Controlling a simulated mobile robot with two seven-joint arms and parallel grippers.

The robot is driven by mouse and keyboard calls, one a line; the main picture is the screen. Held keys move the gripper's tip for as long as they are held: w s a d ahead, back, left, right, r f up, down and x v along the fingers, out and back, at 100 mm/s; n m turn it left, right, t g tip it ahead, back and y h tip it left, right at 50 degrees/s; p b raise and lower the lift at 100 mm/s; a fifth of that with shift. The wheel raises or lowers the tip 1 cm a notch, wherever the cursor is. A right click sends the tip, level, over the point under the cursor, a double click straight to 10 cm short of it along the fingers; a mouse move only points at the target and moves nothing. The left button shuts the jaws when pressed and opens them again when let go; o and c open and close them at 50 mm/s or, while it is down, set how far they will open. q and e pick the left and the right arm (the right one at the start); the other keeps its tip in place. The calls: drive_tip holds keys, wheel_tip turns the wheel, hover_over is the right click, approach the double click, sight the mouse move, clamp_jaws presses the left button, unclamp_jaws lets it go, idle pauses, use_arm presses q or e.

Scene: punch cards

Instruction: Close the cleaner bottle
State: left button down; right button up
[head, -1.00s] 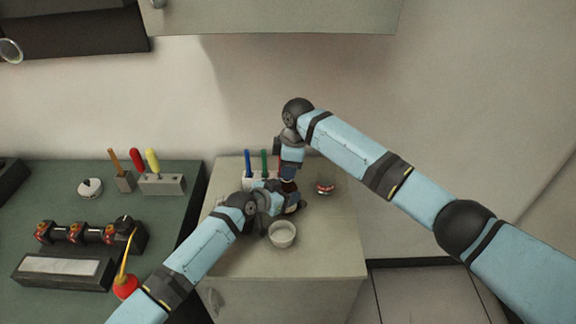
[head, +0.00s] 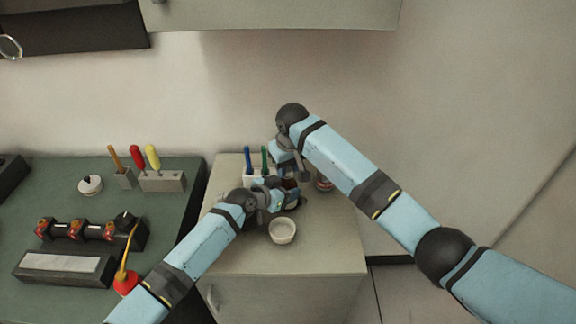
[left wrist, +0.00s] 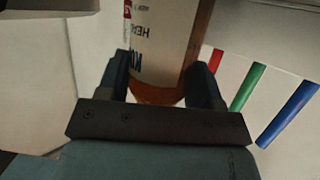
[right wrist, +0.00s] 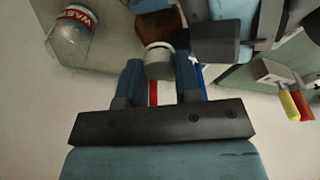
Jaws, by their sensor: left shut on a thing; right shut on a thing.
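The cleaner bottle is amber with a white label (left wrist: 160,40); its brown glass also shows in the head view (head: 290,184) on the small cabinet. My left gripper (head: 277,195) is shut around the bottle's body, and its two fingers (left wrist: 163,85) flank it in the left wrist view. My right gripper (head: 296,172) is above the bottle. In the right wrist view its fingers (right wrist: 160,75) are shut on a white cap (right wrist: 158,62). The brown bottle (right wrist: 158,25) lies just beyond the cap. I cannot tell whether the cap is seated on the neck.
A jar with a red waste label (right wrist: 72,35) stands close to the right gripper. A pen holder with blue (head: 247,160) and green pens is behind the left gripper. The cabinet's front is clear.

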drive_tip(key=m, duration=0.5)
drive_tip(key=shift+a+h, duration=0.2)
drive_tip(key=shift+h, duration=0.1)
drive_tip(key=m, duration=0.5)
drive_tip(key=shift+h, duration=0.4)
drive_tip(key=m, duration=0.5)
drive_tip(key=shift+a+m+g+h, duration=0.1)
drive_tip(key=shift+m+g+h, duration=0.2)
drive_tip(key=m, duration=0.4)
drive_tip(key=shift+w+m+h, duration=0.1)
drive_tip(key=shift+m+h, duration=0.2)
drive_tip(key=shift+m, duration=0.1)
drive_tip(key=o, duration=0.9)
drive_tip(key=shift+r, duration=2.2)
